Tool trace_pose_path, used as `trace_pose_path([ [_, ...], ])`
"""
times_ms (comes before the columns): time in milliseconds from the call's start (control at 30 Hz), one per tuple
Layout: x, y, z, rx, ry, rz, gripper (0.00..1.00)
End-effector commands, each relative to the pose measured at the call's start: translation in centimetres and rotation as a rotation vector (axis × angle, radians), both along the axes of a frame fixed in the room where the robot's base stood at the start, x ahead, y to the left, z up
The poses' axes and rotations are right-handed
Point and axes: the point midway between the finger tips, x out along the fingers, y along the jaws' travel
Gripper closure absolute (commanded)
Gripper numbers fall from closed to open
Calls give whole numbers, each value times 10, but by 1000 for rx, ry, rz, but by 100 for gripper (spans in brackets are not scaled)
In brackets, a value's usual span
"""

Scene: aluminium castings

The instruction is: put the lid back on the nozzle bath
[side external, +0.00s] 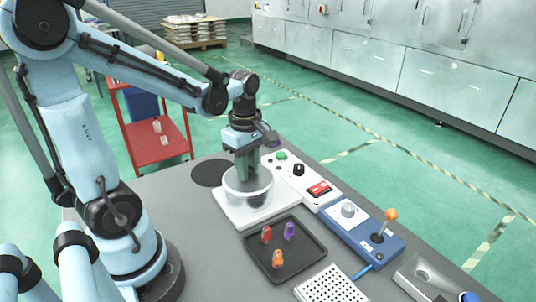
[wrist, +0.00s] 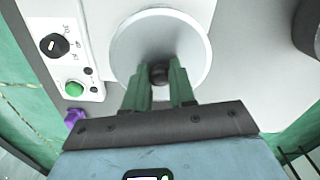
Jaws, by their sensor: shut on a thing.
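The nozzle bath (side external: 246,203) is a clear round vessel on a white base (side external: 226,214), with something dark showing inside it. The lid (wrist: 190,40) is a pale round disc with a dark knob (wrist: 159,76) at its middle. My gripper (side external: 245,168) points down over the bath. In the wrist view its green fingers (wrist: 160,85) are shut on the lid's knob. The lid is at about the level of the bath's rim in the side view. I cannot tell whether it rests on the rim or hangs just above it.
A white control panel (side external: 309,180) with a green button, black knob and red switch stands close behind the bath. A dark tray (side external: 301,262) with red, purple and orange pieces lies in front. A blue joystick box (side external: 360,232) is to the right. A flat black disc (side external: 205,174) lies left.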

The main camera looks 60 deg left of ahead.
Motion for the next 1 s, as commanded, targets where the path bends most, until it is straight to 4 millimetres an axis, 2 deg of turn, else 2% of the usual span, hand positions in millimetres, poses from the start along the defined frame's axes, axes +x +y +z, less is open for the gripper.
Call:
trace_pose_path([
  [267, 0, 0, 0, 0, 0, 0, 100],
  [300, 0, 0, 0, 0, 0, 0, 71],
  [467, 0, 0, 0, 0, 0, 0, 46],
  [667, 0, 0, 0, 0, 0, 0, 46],
  [833, 0, 0, 0, 0, 0, 0, 21],
  [1000, 0, 0, 0, 0, 0, 0, 20],
])
